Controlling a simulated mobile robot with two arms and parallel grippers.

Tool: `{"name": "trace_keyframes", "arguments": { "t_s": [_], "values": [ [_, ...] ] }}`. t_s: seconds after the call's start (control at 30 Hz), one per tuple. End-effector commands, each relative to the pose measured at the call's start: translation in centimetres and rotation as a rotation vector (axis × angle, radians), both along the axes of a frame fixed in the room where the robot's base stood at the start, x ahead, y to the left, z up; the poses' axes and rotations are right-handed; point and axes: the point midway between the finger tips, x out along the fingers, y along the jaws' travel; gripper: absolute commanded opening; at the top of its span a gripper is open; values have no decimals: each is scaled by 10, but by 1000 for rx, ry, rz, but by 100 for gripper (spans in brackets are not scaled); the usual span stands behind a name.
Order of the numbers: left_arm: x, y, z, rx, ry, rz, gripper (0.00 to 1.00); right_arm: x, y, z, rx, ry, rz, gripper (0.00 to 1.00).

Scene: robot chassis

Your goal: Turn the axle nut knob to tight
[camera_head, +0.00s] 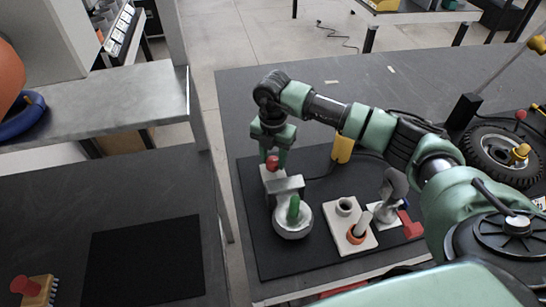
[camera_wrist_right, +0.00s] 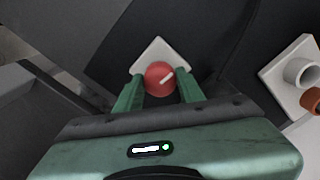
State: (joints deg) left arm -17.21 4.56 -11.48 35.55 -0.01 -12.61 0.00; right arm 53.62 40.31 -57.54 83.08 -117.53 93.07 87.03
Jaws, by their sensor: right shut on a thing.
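A round red knob (camera_head: 272,163) with a white line on its top stands on a pale square base at the far left of the black mat. It also shows in the right wrist view (camera_wrist_right: 155,86), where the white line slants up to the right. I take it for the axle nut knob; no tight mark is readable. My right gripper (camera_head: 274,157) reaches down over it from above. Its two green fingers (camera_wrist_right: 160,88) are closed on either side of the knob. My left gripper is in neither view.
A round grey fixture with a green handle (camera_head: 293,212) stands just in front of the knob. A white block with cups (camera_head: 345,207) and a red-handled fixture (camera_head: 410,225) are to the right. A tyre (camera_head: 483,150) lies farther right. A yellow cylinder (camera_head: 342,149) stands behind.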

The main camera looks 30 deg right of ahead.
Motion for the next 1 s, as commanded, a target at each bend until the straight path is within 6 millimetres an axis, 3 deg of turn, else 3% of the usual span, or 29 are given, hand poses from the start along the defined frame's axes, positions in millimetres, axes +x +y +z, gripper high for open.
{"name": "trace_keyframes", "arguments": {
  "t_s": [0.5,1.0],
  "values": [
    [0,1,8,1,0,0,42,1,-1,2,-1,-4,-372,0],
    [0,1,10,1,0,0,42,1,-1,1,-1,-4,-462,0]
  ]
}}
